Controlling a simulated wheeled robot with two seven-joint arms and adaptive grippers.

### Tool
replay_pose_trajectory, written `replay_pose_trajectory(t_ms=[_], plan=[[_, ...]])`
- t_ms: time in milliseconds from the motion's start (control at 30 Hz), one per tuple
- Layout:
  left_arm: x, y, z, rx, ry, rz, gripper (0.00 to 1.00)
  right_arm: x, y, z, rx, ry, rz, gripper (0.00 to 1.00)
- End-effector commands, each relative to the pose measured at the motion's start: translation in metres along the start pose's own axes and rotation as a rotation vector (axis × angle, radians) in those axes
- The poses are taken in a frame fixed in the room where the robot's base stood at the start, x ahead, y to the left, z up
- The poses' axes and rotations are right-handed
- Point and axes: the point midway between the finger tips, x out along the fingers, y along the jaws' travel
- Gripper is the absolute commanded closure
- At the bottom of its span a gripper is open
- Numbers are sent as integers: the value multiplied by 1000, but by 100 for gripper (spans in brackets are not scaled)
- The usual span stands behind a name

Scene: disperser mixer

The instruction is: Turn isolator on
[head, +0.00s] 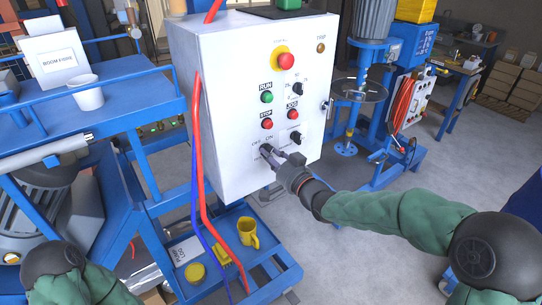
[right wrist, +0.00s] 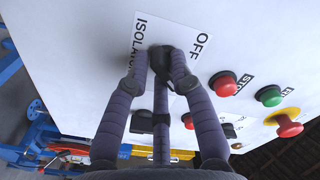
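The isolator knob (right wrist: 160,58) is black and sits on the white control box (head: 230,100), low on its front face. In the right wrist view its label plate (right wrist: 142,32) reads ISOLATOR and OFF; the ON mark is not clear there. My right gripper (head: 273,154) reaches the knob from the lower right. In the right wrist view its dark fingers (right wrist: 165,62) close in on both sides of the knob and appear to touch it, hiding part of it. My left gripper is out of view; only part of my left arm shows at the lower left.
Above the knob are a red stop button (head: 267,124), a green run button (head: 267,97) and a red-and-yellow emergency button (head: 286,61). Another black selector (head: 295,136) is close to the right. Red and blue hoses hang along the box's left side.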

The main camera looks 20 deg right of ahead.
Motion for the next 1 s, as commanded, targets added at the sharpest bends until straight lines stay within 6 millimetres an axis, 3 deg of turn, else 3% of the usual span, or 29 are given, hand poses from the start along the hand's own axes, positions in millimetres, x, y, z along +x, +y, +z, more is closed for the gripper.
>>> replay_pose_trajectory(t_ms=[467, 667, 1000], plan=[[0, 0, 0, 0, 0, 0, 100, -5, 0, -1, -3, 1, 0, 56], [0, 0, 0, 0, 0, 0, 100, -33, 0, -1, -4, 3, 0, 56], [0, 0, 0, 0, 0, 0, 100, -96, 0, -1, -2, 3, 2, 56]])
